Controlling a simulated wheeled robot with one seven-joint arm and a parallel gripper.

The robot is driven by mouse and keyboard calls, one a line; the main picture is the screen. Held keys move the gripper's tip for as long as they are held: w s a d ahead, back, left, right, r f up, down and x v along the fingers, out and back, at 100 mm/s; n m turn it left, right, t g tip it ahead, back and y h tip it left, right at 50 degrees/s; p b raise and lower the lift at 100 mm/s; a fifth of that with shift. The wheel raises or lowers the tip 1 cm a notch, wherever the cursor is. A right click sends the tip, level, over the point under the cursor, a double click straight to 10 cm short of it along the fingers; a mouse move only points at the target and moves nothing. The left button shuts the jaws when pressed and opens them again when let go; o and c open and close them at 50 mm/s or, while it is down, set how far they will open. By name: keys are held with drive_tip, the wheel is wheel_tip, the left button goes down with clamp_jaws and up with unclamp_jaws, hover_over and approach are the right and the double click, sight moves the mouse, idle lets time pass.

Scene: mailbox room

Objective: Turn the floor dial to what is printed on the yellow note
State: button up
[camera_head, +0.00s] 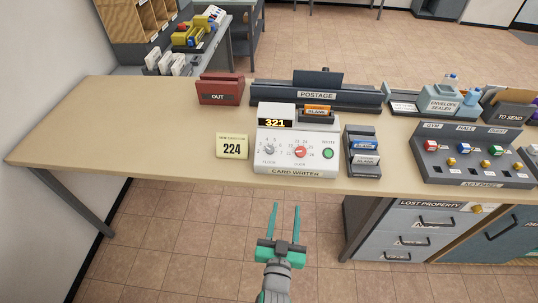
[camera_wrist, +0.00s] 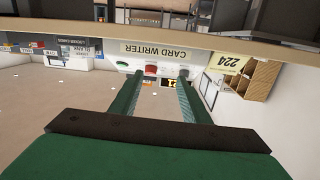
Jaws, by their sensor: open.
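The card writer (camera_head: 262,162) is a white box on the table; its display (camera_head: 275,123) reads 321. Its left dial (camera_head: 269,150) is pale grey, with a label below that looks like FLOOR; its pointer is too small to read. A red dial (camera_head: 300,152) sits to its right. The yellow note (camera_head: 232,149) stands left of the card writer and reads 224; small print above is unreadable. My gripper (camera_head: 286,207) is open and empty, in front of the table edge, below the card writer. The wrist view shows the card writer (camera_wrist: 160,52) upside down beyond my open fingers.
A green button (camera_head: 328,154) is right of the red dial. A dark card rack (camera_head: 362,158) stands right of the card writer. A red OUT tray (camera_head: 220,88) and a postage unit (camera_head: 316,95) stand behind. A key panel (camera_head: 474,155) is further right. The table's left side is clear.

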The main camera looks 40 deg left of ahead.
sight(270, 149)
drive_tip(key=w+a+r+y, duration=0.1)
drive_tip(key=w+a, duration=0.3)
drive_tip(key=a, duration=0.1)
drive_tip(key=w+a+r+n+y, duration=0.1)
drive_tip(key=w+a+r, duration=0.1)
drive_tip(key=w+a, duration=0.2)
drive_tip(key=w+a+r+n+g, duration=0.1)
drive_tip(key=w+a+r, duration=0.1)
drive_tip(key=w+a, duration=0.2)
drive_tip(key=shift+w+a+y, duration=0.15)
drive_tip(key=shift+a+y, duration=0.25)
drive_tip(key=shift+a, duration=0.5)
drive_tip(key=c, duration=1.1)
